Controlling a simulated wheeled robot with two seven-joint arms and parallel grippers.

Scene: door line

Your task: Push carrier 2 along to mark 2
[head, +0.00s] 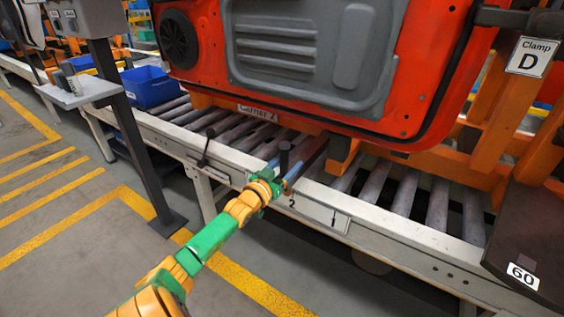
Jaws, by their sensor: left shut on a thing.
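Carrier 2 (258,112), with a name plate on its orange frame, sits on the roller conveyor and bears a large red door (210,45) with a grey inner panel. My left gripper (282,178) is at the conveyor's near rail, below the door's lower edge. It is shut on a dark handle (284,152) that stands up there; the exact contact is partly hidden by the gripper. My right gripper is not in view.
A blue bin (150,87) is farther up the line. A dark post (135,140) stands on the floor at left. Orange framework with a Clamp D sign (532,56) and a dark panel marked 60 are at right.

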